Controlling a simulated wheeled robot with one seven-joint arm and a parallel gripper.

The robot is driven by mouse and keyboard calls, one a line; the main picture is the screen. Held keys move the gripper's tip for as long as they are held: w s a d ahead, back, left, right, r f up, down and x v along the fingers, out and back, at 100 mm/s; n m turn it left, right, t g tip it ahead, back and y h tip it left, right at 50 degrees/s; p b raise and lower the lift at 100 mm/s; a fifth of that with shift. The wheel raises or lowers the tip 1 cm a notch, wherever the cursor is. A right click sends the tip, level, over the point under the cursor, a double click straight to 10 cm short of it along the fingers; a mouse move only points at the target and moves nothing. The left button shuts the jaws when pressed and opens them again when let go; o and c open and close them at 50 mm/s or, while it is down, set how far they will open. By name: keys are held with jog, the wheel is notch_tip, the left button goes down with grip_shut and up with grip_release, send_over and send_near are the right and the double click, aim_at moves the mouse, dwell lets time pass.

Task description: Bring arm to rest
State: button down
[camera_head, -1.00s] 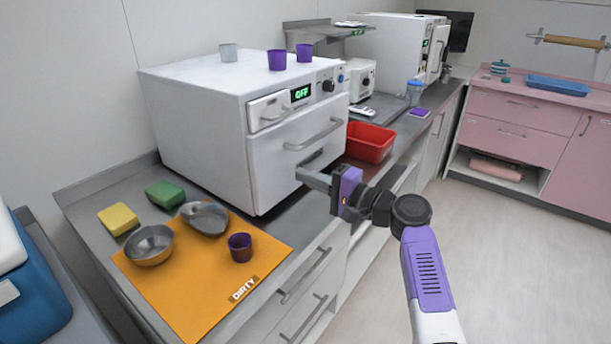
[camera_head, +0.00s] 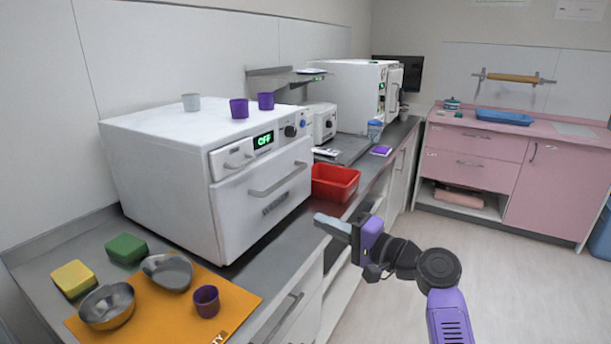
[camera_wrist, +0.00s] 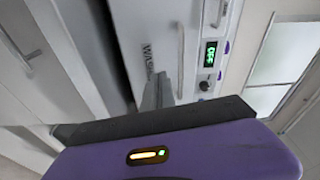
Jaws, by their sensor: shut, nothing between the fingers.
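My gripper (camera_head: 334,226) is shut and empty in the head view. It hangs over the front edge of the grey counter, right of the white sterilizer (camera_head: 165,170) and in front of the red bin. My arm runs from it down to the lower right. In the wrist view the shut fingers (camera_wrist: 158,92) point toward the sterilizer front (camera_wrist: 135,30), which appears turned sideways with its green OFF display. The sterilizer door is closed, and the fingers look apart from it.
A red bin (camera_head: 335,184) stands right of the sterilizer. An orange mat (camera_head: 235,292) holds two metal bowls and a purple cup (camera_head: 206,301). Yellow (camera_head: 73,279) and green (camera_head: 126,248) sponges lie behind it. Several cups stand on the sterilizer. Open floor (camera_head: 500,260) lies to the right.

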jog(key=s+d+f+t+h, duration=0.3)
jog(key=d+f+t+h, duration=0.2)
jog(key=d+f+h, duration=0.3)
jog(key=s+d+f+t+h+p, duration=0.1)
jog(key=s+d+f+h, duration=0.15)
jog(key=s, duration=0.35)
jog(key=s+d+f+h, duration=0.1)
jog(key=s+d+f, duration=0.1)
jog(key=s+d, duration=0.3)
jog(key=s+r+n+g+h+p, duration=0.2)
jog(key=s+n, duration=0.4)
jog(key=s, duration=3.6)
jog(key=shift+r+g+p, duration=0.15)
jog(key=shift+g+p, duration=0.2)
jog(key=shift+g, duration=0.05)
jog(key=shift+s+d, duration=0.1)
